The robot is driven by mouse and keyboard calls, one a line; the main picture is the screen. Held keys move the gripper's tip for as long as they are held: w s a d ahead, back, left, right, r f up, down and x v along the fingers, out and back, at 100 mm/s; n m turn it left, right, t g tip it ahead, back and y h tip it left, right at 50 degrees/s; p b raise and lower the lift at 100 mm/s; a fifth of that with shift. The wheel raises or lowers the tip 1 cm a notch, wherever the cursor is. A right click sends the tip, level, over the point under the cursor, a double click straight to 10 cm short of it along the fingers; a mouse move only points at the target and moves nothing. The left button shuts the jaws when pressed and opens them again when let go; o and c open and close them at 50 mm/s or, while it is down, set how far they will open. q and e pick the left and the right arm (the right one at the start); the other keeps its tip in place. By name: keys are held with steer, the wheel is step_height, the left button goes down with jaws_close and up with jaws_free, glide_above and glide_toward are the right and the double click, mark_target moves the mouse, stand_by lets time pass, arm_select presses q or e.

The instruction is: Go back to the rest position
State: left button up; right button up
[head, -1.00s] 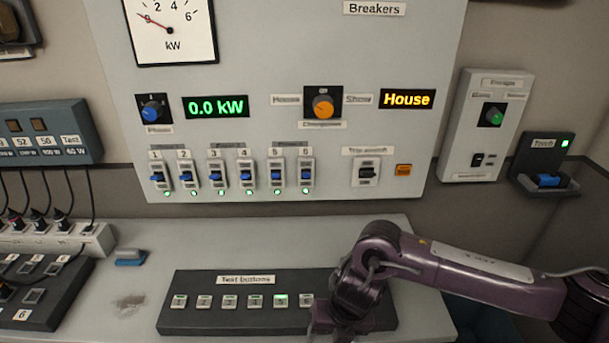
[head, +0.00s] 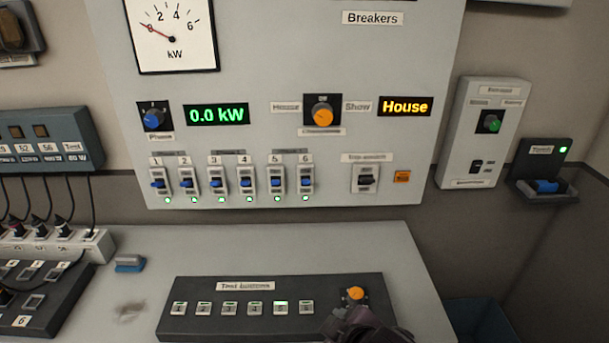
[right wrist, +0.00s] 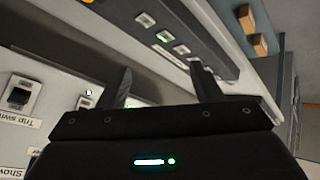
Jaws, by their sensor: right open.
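My right gripper (right wrist: 160,85) is open in the right wrist view, with its two dark fingers apart and nothing between them. My left gripper is not in view.
The breaker panel (head: 330,60) stands behind the desk (head: 230,245), with several blue-levered breakers and a display reading "House". A torch holder (head: 545,170) is on the right wall. A blue item (head: 129,264) lies on the desk.

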steer(key=s+d+f+m+g+h, duration=0.2)
steer(key=s+d+f+m, duration=0.1)
steer(key=s+d+m, duration=0.3)
steer(key=s+d+f+m+g+h, duration=0.2)
steer(key=s+d+f+m, duration=0.15)
steer(key=d, duration=0.55)
steer(key=s+f+g+b, duration=0.2)
steer(key=s+f, duration=0.1)
steer(key=f, duration=2.9)
arm_select(q)
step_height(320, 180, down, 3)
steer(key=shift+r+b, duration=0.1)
steer(key=shift+b, duration=0.35)
arm_select(e)
steer(key=s+d+f, duration=0.1)
steer(key=s+f, duration=0.8)
steer(key=s+d+f, duration=0.2)
steer(key=s+f, duration=0.7)
steer(key=s, duration=0.1)
steer(key=shift+s+d+f+n+g, duration=0.25)
steer(key=shift+f+n+g, duration=0.15)
steer(key=shift+n, duration=0.05)
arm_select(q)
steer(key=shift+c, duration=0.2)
